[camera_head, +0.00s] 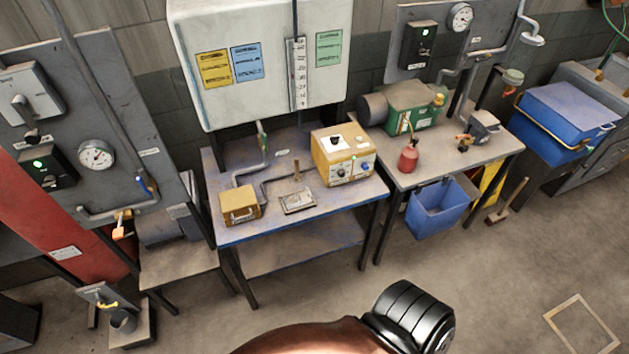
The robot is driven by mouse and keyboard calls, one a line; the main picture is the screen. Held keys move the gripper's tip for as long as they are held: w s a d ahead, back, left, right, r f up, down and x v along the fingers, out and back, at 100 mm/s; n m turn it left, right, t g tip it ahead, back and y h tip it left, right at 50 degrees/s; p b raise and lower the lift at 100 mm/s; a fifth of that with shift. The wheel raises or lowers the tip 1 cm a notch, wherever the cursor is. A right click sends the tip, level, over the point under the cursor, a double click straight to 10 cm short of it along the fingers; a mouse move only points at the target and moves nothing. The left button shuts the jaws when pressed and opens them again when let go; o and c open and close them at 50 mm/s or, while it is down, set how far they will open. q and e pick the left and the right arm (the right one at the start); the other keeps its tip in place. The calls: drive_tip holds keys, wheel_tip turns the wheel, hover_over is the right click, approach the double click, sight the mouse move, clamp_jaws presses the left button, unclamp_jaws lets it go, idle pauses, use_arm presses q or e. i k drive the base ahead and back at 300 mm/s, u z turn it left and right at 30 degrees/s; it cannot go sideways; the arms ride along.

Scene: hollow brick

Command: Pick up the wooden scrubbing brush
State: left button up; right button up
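A brush-like tool with a wooden handle (514,194) stands tilted on the floor at the right, beside the right-hand table. Its head rests on the floor; I cannot tell for sure that it is the wooden scrubbing brush. I see no gripper fingers of either arm in the head view.
The middle table (333,207) bears a yellow box with dials (343,168) and a smaller yellow box (240,205). A blue bin (437,212) stands by the right table, which holds a red can (408,160). A square frame (580,326) lies on the otherwise open floor at right.

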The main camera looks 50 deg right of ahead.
sight(297, 176)
drive_tip(key=z, duration=0.85)
drive_tip(key=i, duration=0.2)
drive_tip(key=u, duration=0.15)
